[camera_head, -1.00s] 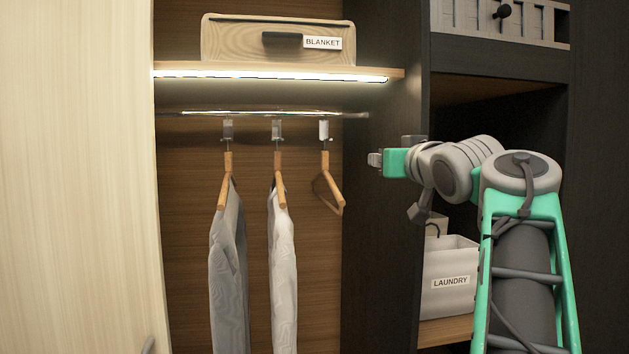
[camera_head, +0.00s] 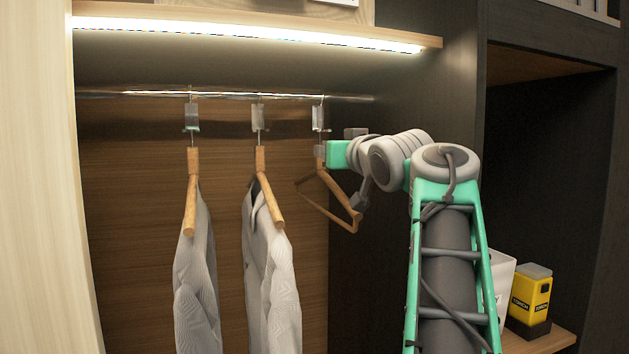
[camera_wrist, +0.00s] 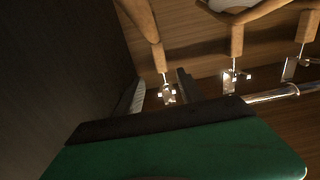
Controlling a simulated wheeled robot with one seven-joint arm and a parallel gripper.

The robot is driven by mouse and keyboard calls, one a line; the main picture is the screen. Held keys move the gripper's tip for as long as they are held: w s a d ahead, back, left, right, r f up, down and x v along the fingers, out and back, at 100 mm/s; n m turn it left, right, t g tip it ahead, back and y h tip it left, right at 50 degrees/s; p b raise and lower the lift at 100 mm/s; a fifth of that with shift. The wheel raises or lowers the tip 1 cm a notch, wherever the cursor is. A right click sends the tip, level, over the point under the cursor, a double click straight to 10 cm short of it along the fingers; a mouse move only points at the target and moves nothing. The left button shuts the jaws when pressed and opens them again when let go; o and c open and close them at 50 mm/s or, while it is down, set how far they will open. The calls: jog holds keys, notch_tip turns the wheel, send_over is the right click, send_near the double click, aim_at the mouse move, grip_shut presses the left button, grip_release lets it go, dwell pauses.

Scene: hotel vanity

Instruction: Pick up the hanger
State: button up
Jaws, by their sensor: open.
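The bare wooden hanger (camera_head: 343,205) hangs at the right end of the metal rail (camera_head: 240,95), from a metal clip (camera_head: 318,117). My gripper (camera_head: 321,153) is open at the hanger's neck, just below the clip, and hides part of the neck. The wrist view is upside down. There the bare hanger (camera_wrist: 146,22) comes down from the top, with its clip ahead of and roughly between my two open fingers (camera_wrist: 158,95). I cannot tell whether the fingers touch it.
Two wooden hangers with grey and white garments (camera_head: 195,275) (camera_head: 270,270) hang to the left. A lit shelf (camera_head: 260,30) is above the rail. A dark partition (camera_head: 400,110) stands at right. A yellow box (camera_head: 529,297) and a partly hidden white bin (camera_head: 503,275) sit lower right.

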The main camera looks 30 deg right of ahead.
aim_at(323, 171)
jog(key=p+x, duration=0.1)
jog(key=x, duration=0.1)
jog(key=p+x, duration=0.1)
jog(key=x, duration=0.2)
jog(key=shift+w+a+r+p, duration=0.1)
jog(key=shift+w+a+p, duration=0.05)
jog(key=shift+w+p, duration=0.2)
jog(key=shift+w, duration=0.2)
jog(key=shift+s, duration=0.1)
grip_shut()
dwell(0.7)
